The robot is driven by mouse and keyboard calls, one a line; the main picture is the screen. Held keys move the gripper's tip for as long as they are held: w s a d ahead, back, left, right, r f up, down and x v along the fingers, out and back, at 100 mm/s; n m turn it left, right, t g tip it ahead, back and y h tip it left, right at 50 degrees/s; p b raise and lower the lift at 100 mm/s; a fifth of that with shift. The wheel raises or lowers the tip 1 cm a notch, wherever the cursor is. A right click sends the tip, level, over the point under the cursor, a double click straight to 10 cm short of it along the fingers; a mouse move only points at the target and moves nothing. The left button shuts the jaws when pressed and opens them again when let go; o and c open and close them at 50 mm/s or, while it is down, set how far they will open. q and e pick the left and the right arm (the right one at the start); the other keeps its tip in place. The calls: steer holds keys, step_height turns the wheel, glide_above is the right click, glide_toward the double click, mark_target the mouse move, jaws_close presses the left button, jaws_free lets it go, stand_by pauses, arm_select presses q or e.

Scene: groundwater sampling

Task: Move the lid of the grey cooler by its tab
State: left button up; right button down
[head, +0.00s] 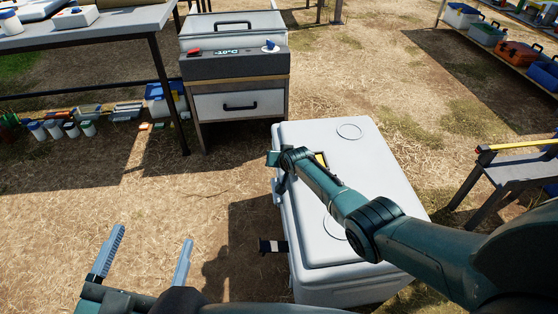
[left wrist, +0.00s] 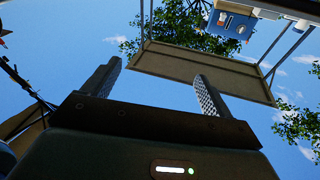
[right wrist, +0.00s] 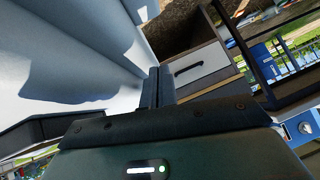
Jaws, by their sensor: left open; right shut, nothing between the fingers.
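The grey cooler (head: 300,262) stands on the ground right of centre in the head view, its pale lid (head: 375,170) lying flat on top. A dark tab-like piece (head: 272,246) sticks out from its left side; I cannot tell whether it is the lid's tab. My right arm reaches across the lid. My right gripper (right wrist: 158,88) is shut and empty beside the cooler's left edge, near a pale wall in the right wrist view; contact cannot be told. My left gripper (head: 145,256) is open and empty at the lower left, away from the cooler.
A freezer-like cabinet (head: 238,104) with a drawer stands behind the cooler. A table (head: 110,22) is at the back left, with several containers below. A shelf (head: 500,45) and a small bench (head: 512,172) stand right. Straw ground left of the cooler is clear.

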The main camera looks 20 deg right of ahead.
steer(key=shift+s+a+f, duration=0.15)
steer(key=shift+s+f, duration=0.15)
steer(key=shift+f, duration=0.35)
steer(key=shift+r+p, duration=0.45)
steer(key=r+p, duration=0.2)
steer(key=r, duration=0.1)
steer(key=r+p, duration=0.1)
steer(key=p, duration=0.1)
steer(key=shift+w+r, duration=0.3)
arm_select(q)
steer(key=shift+s+a+r+n+g+y+p, duration=0.35)
steer(key=shift+a+g+y+p, duration=0.35)
steer(key=shift+p, duration=0.65)
steer(key=shift+s+a+r+n+g+y+p, duration=0.1)
steer(key=shift+a+r+n+g+y+p, duration=0.25)
steer(key=shift+a+n+g+y+p, duration=0.7)
steer(key=shift+s+a+r+g+y+p, duration=0.25)
steer(key=shift+r+g+y+p, duration=0.15)
steer(key=shift+p, duration=1.25)
arm_select(e)
steer(key=a+v, duration=0.1)
steer(key=v, duration=0.9)
steer(key=shift+w+a, duration=0.15)
steer(key=shift+a, duration=0.1)
